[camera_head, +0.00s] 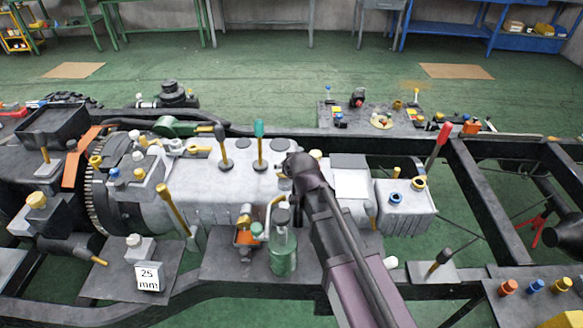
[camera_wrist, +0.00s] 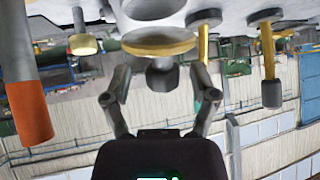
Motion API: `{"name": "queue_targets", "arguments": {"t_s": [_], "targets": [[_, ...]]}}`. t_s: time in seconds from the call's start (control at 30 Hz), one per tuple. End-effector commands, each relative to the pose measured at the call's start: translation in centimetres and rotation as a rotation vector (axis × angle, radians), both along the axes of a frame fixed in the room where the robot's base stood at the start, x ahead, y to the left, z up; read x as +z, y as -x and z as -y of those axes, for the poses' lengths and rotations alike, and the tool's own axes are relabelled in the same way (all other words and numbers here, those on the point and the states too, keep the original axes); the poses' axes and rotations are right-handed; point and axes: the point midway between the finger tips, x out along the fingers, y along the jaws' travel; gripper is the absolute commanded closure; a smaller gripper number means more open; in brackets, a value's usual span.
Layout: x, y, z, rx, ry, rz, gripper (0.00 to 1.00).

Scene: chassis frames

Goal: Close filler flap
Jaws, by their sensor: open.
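My gripper (camera_head: 297,170) is over the middle of the grey gearbox-like housing (camera_head: 240,185) in the head view. In the wrist view my gripper (camera_wrist: 160,80) has its two fingers spread apart. A round disc with a gold rim (camera_wrist: 158,43), which looks like the filler flap, lies just beyond the fingertips. A dark knob (camera_wrist: 162,75) by the disc is between the fingers; I cannot tell whether they touch it. A grey round neck (camera_wrist: 152,9) shows behind the disc. In the head view my gripper and arm cover this spot, so the flap cannot be made out there.
Levers with a dark knob (camera_head: 220,133) and a green knob (camera_head: 259,129) stand left of my gripper. A green bottle (camera_head: 283,256) stands in front. A red-handled lever (camera_head: 437,146) rises at the right. In the wrist view an orange-tipped rod (camera_wrist: 32,118) hangs at the left.

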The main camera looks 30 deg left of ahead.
Motion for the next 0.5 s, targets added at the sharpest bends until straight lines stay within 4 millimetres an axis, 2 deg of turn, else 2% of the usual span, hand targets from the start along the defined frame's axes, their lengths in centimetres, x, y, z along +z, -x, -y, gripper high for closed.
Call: {"name": "queue_targets", "arguments": {"t_s": [0.03, 0.2, 0.27, 0.5], "targets": [[0.0, 0.0, 0.0, 0.001, -0.001, 0.0, 0.33], [0.3, -0.1, -0.1, 0.006, 0.007, -0.001, 0.84], [0.6, -0.2, -0.1, 0.012, 0.015, -0.002, 1.0], [2.4, -0.9, -0.1, 0.072, 0.093, -0.005, 1.0]]}}
